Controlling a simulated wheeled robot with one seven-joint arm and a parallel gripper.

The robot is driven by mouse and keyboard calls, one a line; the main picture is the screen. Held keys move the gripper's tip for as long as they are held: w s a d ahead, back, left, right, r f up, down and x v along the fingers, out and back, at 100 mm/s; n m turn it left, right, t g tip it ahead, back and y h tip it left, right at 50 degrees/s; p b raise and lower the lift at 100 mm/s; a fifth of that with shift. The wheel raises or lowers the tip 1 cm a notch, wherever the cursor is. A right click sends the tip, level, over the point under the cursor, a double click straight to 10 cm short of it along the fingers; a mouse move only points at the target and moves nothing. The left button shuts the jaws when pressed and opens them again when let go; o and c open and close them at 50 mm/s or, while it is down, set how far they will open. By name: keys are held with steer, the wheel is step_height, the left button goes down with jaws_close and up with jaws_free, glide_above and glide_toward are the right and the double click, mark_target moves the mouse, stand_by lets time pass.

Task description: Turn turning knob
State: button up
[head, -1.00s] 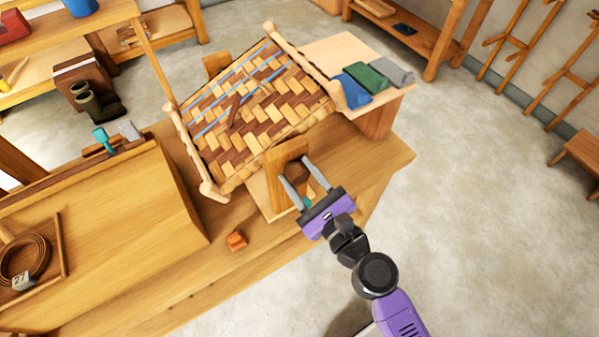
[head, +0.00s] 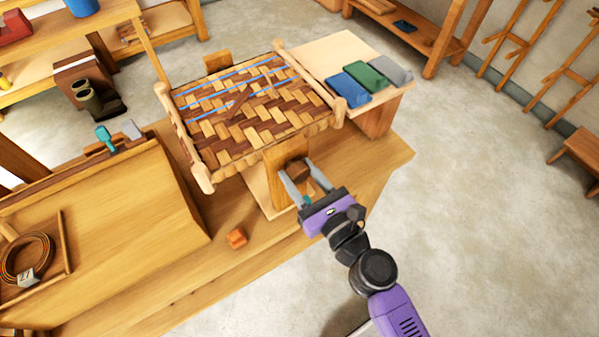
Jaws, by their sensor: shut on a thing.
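The turning knob (head: 297,170) is a dark brown wooden piece on the front of an upright wooden support (head: 274,176). The support stands below the near edge of a woven bark seat (head: 250,108). My gripper (head: 296,180) reaches in from the lower right, with its two grey fingers on either side of the knob, shut on it. The fingers hide part of the knob. A small teal patch shows between the fingers. The seat panel has a light and dark brown weave with blue strands and pale wooden rails, and it lies nearly level.
Blue, green and grey folded pieces (head: 370,76) lie on a pale board right of the seat. A sloped wooden board (head: 120,220) is at left. Open floor lies to the right.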

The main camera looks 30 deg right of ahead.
mark_target(302, 179)
steer(key=shift+f, duration=0.15)
steer(key=o, duration=1.4)
steer(key=shift+c, duration=0.2)
steer(key=s+b, duration=0.3)
steer(key=s, duration=0.5)
steer(key=shift+b, duration=0.35)
steer(key=shift+w, duration=0.1)
